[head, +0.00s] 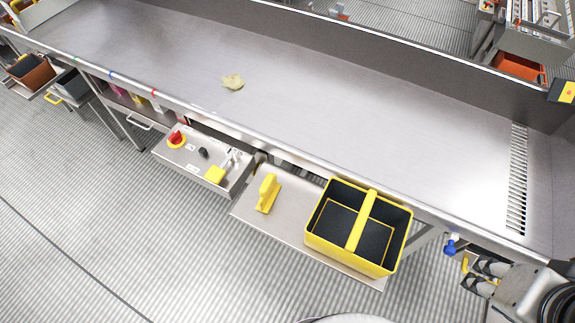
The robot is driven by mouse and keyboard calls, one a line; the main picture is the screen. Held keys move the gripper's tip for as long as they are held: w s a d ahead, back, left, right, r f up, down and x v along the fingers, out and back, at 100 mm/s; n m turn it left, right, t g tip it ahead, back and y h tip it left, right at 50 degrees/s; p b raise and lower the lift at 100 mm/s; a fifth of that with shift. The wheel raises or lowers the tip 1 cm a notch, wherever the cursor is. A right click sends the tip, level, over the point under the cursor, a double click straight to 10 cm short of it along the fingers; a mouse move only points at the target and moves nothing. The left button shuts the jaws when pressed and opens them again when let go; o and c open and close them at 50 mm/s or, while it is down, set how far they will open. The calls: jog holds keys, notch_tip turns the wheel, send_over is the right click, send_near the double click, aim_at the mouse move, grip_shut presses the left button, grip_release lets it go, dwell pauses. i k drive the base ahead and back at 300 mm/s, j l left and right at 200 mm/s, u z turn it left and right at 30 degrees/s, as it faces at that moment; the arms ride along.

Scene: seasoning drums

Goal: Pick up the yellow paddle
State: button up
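The yellow paddle (267,193) appears to be the upright yellow piece on a metal shelf (285,222) at the front of the steel trough. It stands left of a black and yellow caddy and apart from it. My gripper (468,274) is at the lower right, beyond the caddy and far from the paddle. Its two fingers point left and look apart, with nothing visible between them.
The caddy (312,235) with a yellow handle fills the shelf's right part. A control box (205,160) with a red knob sits left of the shelf. A blue valve (451,245) hangs near my gripper.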

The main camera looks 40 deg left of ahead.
aim_at(268, 189)
jog(key=u, duration=0.5)
jog(key=j+u, duration=0.1)
jog(key=u, duration=0.85)
jog(key=i+u, duration=0.1)
jog(key=u, duration=0.4)
